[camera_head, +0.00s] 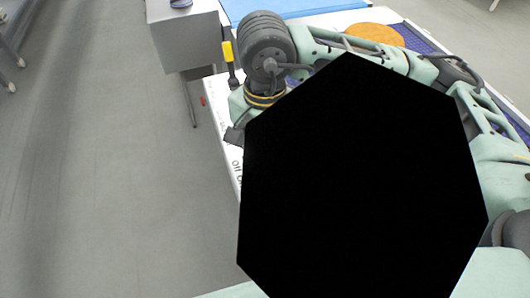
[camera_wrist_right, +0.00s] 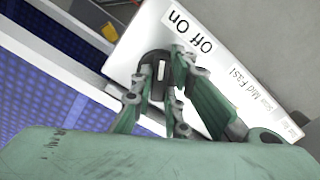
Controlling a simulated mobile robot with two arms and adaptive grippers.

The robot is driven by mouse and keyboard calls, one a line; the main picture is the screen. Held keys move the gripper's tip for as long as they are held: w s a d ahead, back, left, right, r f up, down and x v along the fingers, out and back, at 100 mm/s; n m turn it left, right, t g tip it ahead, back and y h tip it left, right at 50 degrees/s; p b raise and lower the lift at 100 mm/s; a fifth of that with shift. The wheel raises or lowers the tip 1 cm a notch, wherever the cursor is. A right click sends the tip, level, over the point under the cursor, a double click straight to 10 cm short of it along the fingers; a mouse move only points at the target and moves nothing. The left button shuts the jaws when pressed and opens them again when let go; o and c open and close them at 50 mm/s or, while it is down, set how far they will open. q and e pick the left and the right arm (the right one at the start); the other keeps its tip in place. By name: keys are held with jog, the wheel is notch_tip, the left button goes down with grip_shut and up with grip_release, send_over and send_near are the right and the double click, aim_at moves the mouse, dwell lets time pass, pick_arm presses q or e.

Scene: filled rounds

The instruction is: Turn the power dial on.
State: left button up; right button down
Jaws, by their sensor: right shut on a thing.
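The power dial (camera_wrist_right: 146,68) is a dark rounded knob with a white mark, on a white panel (camera_wrist_right: 125,57) in the right wrist view. A label reading "Off On" (camera_wrist_right: 190,31) is beside it, upside down in this view. My right gripper (camera_wrist_right: 158,80) has its green fingers on both sides of the dial and is shut on it. In the head view my right gripper (camera_head: 240,118) is over the left edge of the white panel, and the dial is hidden there. My left gripper is not in view.
A second label (camera_wrist_right: 262,92) reads "Slow Mid Fast". A blue patterned surface (camera_wrist_right: 45,60) lies beside the panel. In the head view a grey box (camera_head: 187,42) stands at the back, beside a blue mat (camera_head: 285,8) and an orange disc (camera_head: 376,34). A large black shape hides the centre.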

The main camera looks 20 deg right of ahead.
aim_at(264, 158)
jog(key=shift+r, duration=0.2)
jog(key=c, duration=1.7)
grip_release()
jog(key=shift+f, duration=0.1)
notch_tip(264, 158, up, 12)
jog(key=shift+a+f, duration=0.1)
